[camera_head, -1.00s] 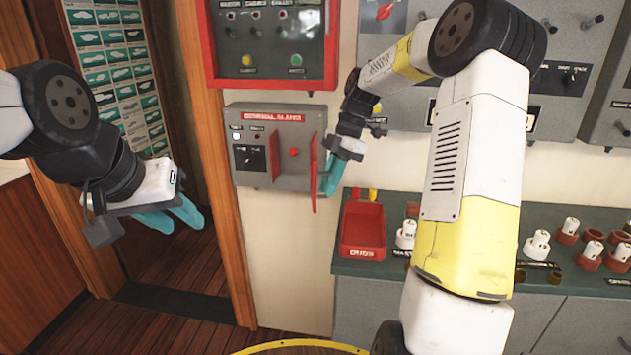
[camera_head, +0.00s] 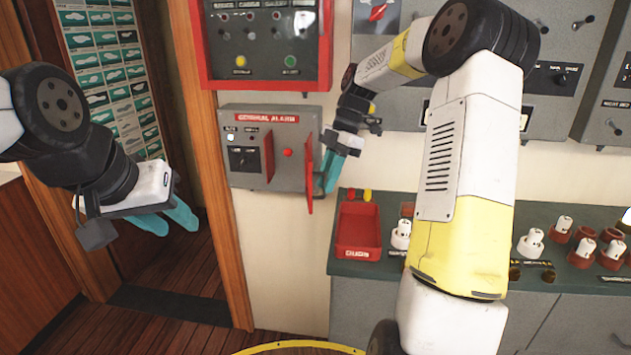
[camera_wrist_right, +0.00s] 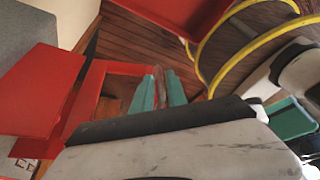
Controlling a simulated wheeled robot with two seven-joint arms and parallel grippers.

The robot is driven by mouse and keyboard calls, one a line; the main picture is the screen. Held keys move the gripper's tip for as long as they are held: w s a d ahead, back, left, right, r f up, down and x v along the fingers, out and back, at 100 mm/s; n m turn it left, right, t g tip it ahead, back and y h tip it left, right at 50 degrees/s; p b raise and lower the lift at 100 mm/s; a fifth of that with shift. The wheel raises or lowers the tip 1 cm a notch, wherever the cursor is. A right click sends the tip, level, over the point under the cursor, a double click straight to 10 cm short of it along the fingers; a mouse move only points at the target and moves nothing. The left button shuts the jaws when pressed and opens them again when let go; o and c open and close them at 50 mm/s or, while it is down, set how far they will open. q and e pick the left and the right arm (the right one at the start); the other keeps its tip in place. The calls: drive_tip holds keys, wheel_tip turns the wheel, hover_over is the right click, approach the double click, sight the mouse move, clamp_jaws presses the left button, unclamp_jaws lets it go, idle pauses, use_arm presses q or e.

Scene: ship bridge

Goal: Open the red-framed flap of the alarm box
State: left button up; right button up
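The grey alarm box (camera_head: 240,113) hangs on the wall under a red-framed panel, with a red button (camera_head: 287,152) on its face. Its red-framed flap (camera_head: 309,180) stands out from the box, seen nearly edge-on. In the right wrist view the flap's red frame (camera_wrist_right: 92,88) shows left of the fingers, with floor visible through it. My right gripper (camera_head: 329,178) is at the flap's right side, teal fingers a little apart; a narrow strip shows between them, and contact is unclear. My left gripper (camera_head: 178,222) is empty, fingers apart, in front of the doorway.
A second red plate (camera_head: 268,157) sticks out of the box, left of the button. A red bin (camera_head: 360,232) and several white plugs stand on the green counter (camera_head: 480,212) at right. The red-framed panel (camera_head: 327,45) is close above the box. My right arm covers part of the counter.

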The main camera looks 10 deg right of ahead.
drive_tip(key=v, duration=0.6)
drive_tip(key=shift+r, duration=0.3)
drive_tip(key=shift+d, duration=0.1)
